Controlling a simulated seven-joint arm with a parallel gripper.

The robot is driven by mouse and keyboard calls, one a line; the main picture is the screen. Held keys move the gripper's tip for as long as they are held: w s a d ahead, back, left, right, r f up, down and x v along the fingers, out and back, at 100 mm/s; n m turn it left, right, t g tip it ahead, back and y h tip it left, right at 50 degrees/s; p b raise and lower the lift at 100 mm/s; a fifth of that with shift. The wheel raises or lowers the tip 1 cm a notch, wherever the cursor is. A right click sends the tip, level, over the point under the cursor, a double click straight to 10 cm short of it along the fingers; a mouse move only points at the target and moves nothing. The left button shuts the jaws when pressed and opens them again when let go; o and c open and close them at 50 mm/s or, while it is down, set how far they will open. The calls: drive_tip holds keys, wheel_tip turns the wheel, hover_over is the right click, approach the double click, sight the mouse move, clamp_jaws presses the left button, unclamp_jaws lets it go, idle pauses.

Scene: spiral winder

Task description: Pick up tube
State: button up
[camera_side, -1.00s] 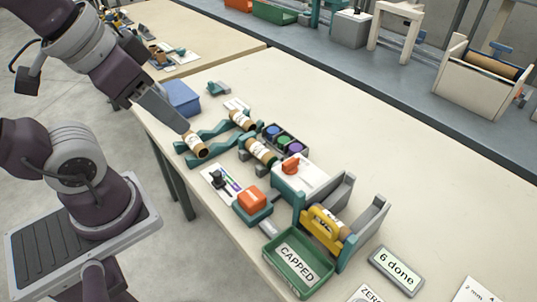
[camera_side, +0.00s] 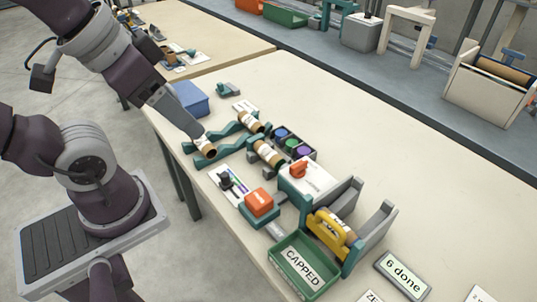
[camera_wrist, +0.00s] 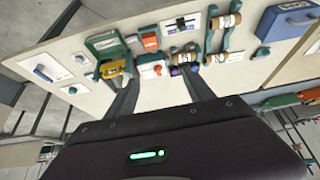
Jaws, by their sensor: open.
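Two brown tubes with white labels lie across a teal zigzag rack (camera_side: 228,130): a near tube (camera_side: 208,152) and a far tube (camera_side: 250,122). A third tube (camera_side: 268,154) lies on a grey and teal stand beside them. My gripper (camera_side: 198,134) appears just behind and above the near tube in the side view and partly hides it; contact cannot be told. In the wrist view my gripper (camera_wrist: 157,80) has its two fingers spread with nothing between them; the rack's tubes (camera_wrist: 225,20) lie beyond the fingers at upper right.
A blue box (camera_side: 188,97) stands behind the rack. A tray of coloured caps (camera_side: 292,143), an orange block (camera_side: 259,202), a yellow-handled winder (camera_side: 330,227) and a green "CAPPED" tray (camera_side: 300,268) stand nearby.

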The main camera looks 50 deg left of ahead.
drive_tip(key=w+a+f+n+g, duration=0.2)
drive_tip(key=w+n, duration=0.4)
drive_tip(key=w, duration=0.5)
drive_tip(key=n+g, duration=0.4)
drive_tip(key=n, duration=0.7)
hover_over(268, 150)
drive_tip(key=f, duration=1.8)
drive_tip(key=shift+s+d+f, duration=0.15)
drive_tip(key=shift+d+f, duration=0.05)
drive_tip(key=shift+d, duration=0.1)
drive_tip(key=shift+n, duration=0.5)
drive_tip(key=f, duration=0.8)
drive_tip(key=shift+w+a+f, duration=0.15)
drive_tip(key=shift+w+a, duration=0.1)
drive_tip(key=shift+a, duration=0.1)
clamp_jaws()
